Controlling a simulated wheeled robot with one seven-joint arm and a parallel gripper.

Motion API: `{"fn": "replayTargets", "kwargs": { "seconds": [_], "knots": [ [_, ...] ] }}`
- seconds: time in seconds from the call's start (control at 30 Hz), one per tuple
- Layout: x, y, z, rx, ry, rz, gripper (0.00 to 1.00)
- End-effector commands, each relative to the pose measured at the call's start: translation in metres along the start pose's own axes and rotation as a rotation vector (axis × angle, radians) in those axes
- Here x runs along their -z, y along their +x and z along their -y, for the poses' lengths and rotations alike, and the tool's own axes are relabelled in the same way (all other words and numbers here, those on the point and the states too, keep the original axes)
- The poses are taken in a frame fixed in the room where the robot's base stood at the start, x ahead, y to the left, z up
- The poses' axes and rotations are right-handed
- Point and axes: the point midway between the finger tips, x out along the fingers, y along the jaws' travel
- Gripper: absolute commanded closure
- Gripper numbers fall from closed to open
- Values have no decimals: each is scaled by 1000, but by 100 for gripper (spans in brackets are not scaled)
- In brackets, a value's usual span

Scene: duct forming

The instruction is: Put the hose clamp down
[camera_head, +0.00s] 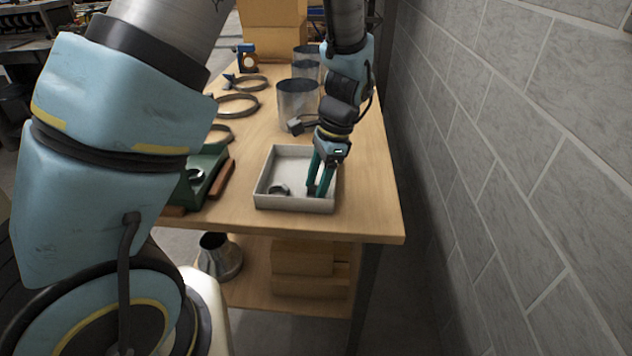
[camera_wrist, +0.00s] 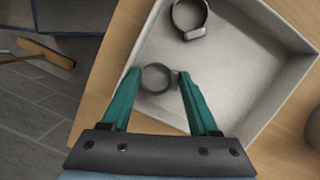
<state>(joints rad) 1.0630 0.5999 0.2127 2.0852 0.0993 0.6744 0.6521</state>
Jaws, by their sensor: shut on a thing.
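My gripper (camera_head: 319,192) reaches down into a white open tray (camera_head: 292,203) on the wooden table. In the wrist view, its two teal fingers (camera_wrist: 158,78) are shut on a small grey ring-shaped hose clamp (camera_wrist: 155,91), which sits between the fingertips. The held clamp is over or on the tray floor near one wall; I cannot tell if it touches. In the head view the fingers hide it. A second hose clamp (camera_head: 279,189) lies in the tray at the left, and it also shows in the wrist view (camera_wrist: 201,34).
A green bin (camera_head: 207,170) stands left of the tray. Larger rings (camera_head: 237,104) and metal cylinders (camera_head: 297,101) stand farther back. A block wall (camera_head: 500,130) runs along the right. Cardboard boxes (camera_head: 272,15) sit at the far end.

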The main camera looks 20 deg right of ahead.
Motion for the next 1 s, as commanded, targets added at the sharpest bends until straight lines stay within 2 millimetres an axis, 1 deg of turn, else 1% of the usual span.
{"fn": "replayTargets", "kwargs": {
  "seconds": [0.2,0.33,0.37,0.43,0.47,0.67,0.8,0.87,0.97,1.0],
  "knots": [
    [0,0,0,1,0,-1,92],
    [1,4,0,0,0,-1,92],
    [1,3,0,1,0,-1,36],
    [1,2,0,1,0,-1,28],
    [1,2,0,1,0,-1,27],
    [1,2,0,1,0,-1,27],
    [1,-4,0,2,0,-3,27],
    [2,-11,1,3,1,-5,27],
    [2,-28,1,5,1,-7,27],
    [2,-36,1,5,1,-8,27]
  ]
}}
